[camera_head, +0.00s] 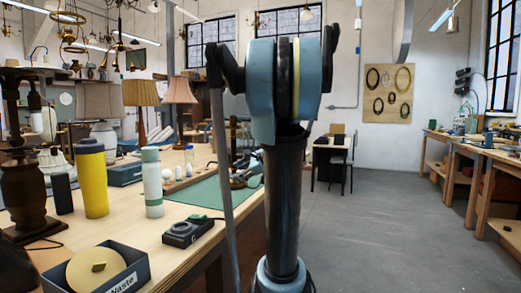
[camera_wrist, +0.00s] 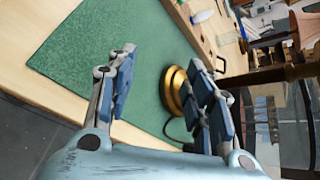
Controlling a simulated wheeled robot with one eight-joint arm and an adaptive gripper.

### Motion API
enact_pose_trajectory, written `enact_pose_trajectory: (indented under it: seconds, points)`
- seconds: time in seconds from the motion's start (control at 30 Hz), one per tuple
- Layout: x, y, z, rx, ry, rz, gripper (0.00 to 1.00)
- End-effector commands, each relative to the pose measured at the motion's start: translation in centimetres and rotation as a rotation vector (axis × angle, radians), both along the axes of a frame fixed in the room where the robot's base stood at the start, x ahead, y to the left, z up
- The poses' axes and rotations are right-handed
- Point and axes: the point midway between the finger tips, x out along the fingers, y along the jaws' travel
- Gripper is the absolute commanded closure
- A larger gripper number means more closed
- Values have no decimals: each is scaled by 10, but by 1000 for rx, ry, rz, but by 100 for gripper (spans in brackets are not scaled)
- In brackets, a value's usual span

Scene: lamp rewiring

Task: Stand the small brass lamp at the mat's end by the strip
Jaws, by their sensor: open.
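The small brass lamp shows in the wrist view as a round brass base (camera_wrist: 174,92) on the green mat (camera_wrist: 105,40). The right finger covers the rest of it, so its stem and tilt cannot be told. My gripper (camera_wrist: 162,64) is open over the mat, its two fingers wide apart. The brass base lies beside and partly behind the right finger; contact cannot be told. A wooden strip (camera_wrist: 205,38) with small items on it runs along the mat's edge. In the head view the mat (camera_head: 208,194) is partly hidden by my arm.
A white-green bottle (camera_head: 152,183), a yellow bottle (camera_head: 92,180), a black device (camera_head: 186,232) and a waste bin (camera_head: 133,275) stand on the near bench. The floor (camera_head: 385,215) to the right is clear.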

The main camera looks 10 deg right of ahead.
Motion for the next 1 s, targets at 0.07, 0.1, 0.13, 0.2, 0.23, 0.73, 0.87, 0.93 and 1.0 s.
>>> enact_pose_trajectory:
  seconds: [0.07,0.1,0.13,0.2,0.23,0.73,0.87,0.93,1.0]
  points:
    - [23,-18,17,161,24,-71,53]
    - [34,-26,26,245,36,-101,53]
    - [41,-33,32,309,45,-124,53]
    - [56,-50,47,450,65,-166,53]
    - [62,-57,53,508,74,-180,53]
    - [101,-107,90,890,125,-247,53]
    - [114,-96,90,888,125,-245,53]
    - [122,-90,90,888,125,-245,53]
    - [132,-83,90,887,125,-245,53]
